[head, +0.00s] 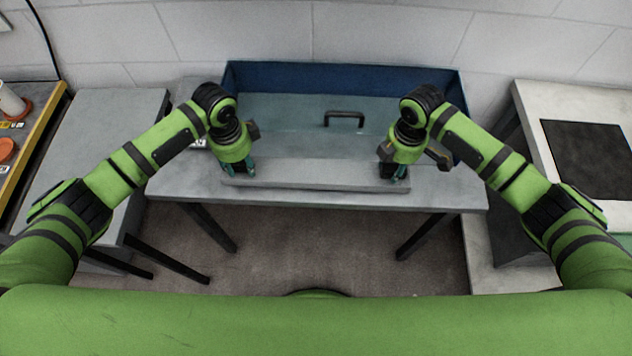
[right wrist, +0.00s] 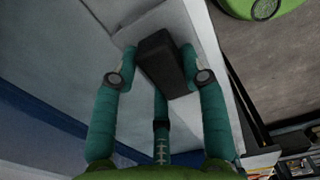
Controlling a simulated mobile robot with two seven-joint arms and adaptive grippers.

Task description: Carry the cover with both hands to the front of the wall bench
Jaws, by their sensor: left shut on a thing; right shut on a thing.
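The cover (head: 315,174) is a long, flat grey slab in the head view, lying along the front part of the wall bench (head: 440,195). Whether it rests on the bench or hangs just above it, I cannot tell. My left gripper (head: 238,168) is at the cover's left end, shut on it; its fingertips and the grip are mostly hidden. My right gripper (head: 396,172) is at the right end. In the right wrist view its teal fingers close around a dark block-shaped handle (right wrist: 162,60) on the pale grey cover (right wrist: 205,45).
Behind the cover stands a blue open-fronted housing (head: 300,78) with a dark handle (head: 344,118) inside it. A grey table (head: 95,125) is at the left, and a pale bench with a dark square panel (head: 590,160) at the right. Dark floor shows below the bench.

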